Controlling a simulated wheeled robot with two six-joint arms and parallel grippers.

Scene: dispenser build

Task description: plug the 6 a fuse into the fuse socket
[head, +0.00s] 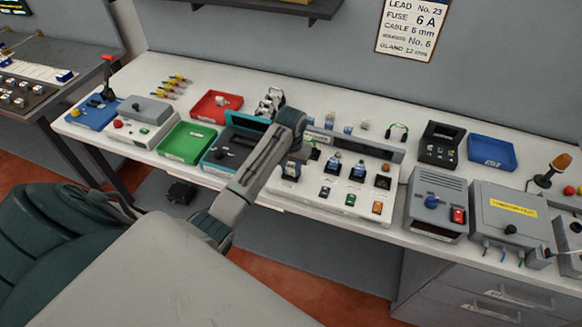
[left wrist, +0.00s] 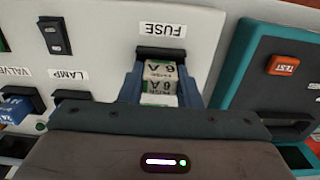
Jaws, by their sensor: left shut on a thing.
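My left gripper (left wrist: 160,75) is shut on a pale fuse marked 6 A (left wrist: 160,85), with one blue finger on each side of it. The far end of the fuse is at the black fuse socket (left wrist: 160,54), under the white FUSE label in the left wrist view. I cannot tell how deep it sits in the socket. In the head view my left arm reaches over the white device panel (head: 325,190); its wrist hides the fuse and socket. My right gripper is not in view.
Lamp (left wrist: 70,96) and valve (left wrist: 18,108) sockets and a black rocker switch (left wrist: 54,36) lie left of the fuse socket. A teal tester with a red TEST button (left wrist: 283,65) stands close on the right. Green (head: 187,143) and red (head: 216,107) trays are on the bench.

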